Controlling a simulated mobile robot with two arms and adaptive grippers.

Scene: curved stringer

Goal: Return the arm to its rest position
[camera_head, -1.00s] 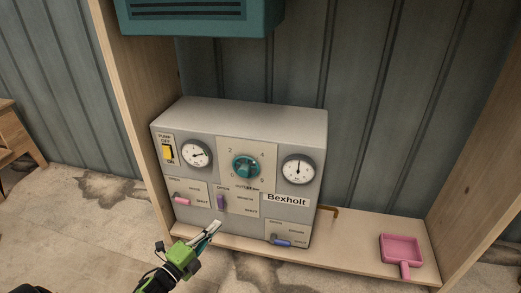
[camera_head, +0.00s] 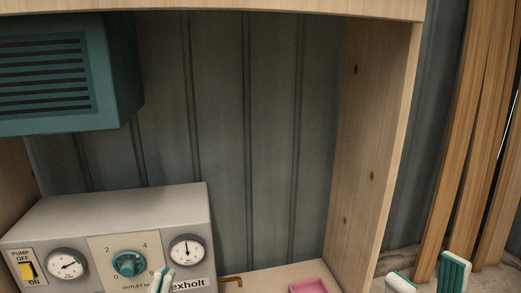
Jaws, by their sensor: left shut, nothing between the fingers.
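My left gripper (camera_head: 161,279) shows only its white and teal fingertips at the bottom edge, close together and shut with nothing between them. It overlaps the lower front of the grey Bexholt control panel (camera_head: 110,212) in the picture; I cannot tell whether they touch. My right gripper (camera_head: 428,279) is at the bottom right, its two fingers spread apart and empty. The rest of both arms is out of view.
The panel carries a yellow pump switch (camera_head: 27,271), two gauges and a teal dial (camera_head: 129,264). A teal vented box (camera_head: 60,75) hangs upper left. A wooden side post (camera_head: 372,150) stands right of the panel. A pink tray (camera_head: 309,287) is partly visible below.

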